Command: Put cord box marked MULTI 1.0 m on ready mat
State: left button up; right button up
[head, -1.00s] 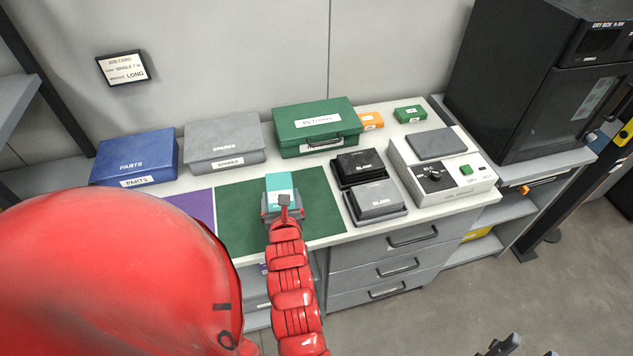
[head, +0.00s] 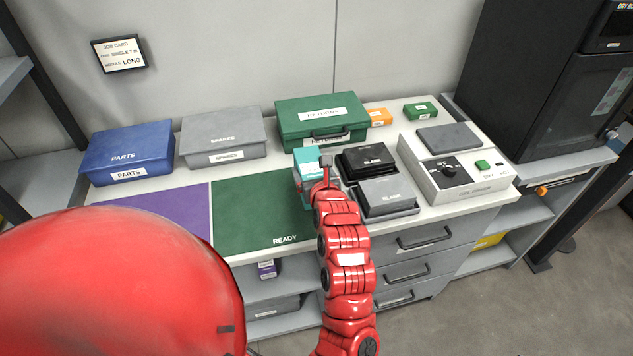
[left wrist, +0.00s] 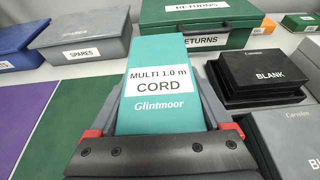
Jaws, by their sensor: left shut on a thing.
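The teal cord box (head: 306,158) is in my left gripper (head: 307,180). In the left wrist view the cord box (left wrist: 157,75) reads MULTI 1.0 m CORD, and the gripper (left wrist: 155,130) is shut on it, one finger on each side. The green mat marked READY (head: 255,215) lies on the bench. The box is at the mat's right edge, beside the black BLANK boxes; I cannot tell whether it touches the mat. My right gripper is not in view.
A purple mat (head: 165,215) lies left of the green one. Behind stand a blue PARTS box (head: 127,150), a grey SPARES box (head: 222,137) and a green RETURNS case (head: 320,118). Black BLANK (head: 366,160) and grey BLANK (head: 386,195) boxes and a splicer (head: 455,175) stand right.

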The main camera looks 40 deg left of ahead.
pick_arm(q)
jog(key=shift+w+d+r, duration=0.1)
jog(key=shift+w+d, duration=0.05)
jog(key=shift+w, duration=0.45)
notch_tip(320, 180, down, 4)
jog(key=shift+w+r+p, duration=0.1)
jog(key=shift+r+p, duration=0.15)
jog(key=shift+p, duration=0.2)
jog(key=shift+f, duration=0.15)
jog(key=shift+f, duration=0.1)
jog(key=o, duration=1.4)
jog(key=shift+o, duration=0.2)
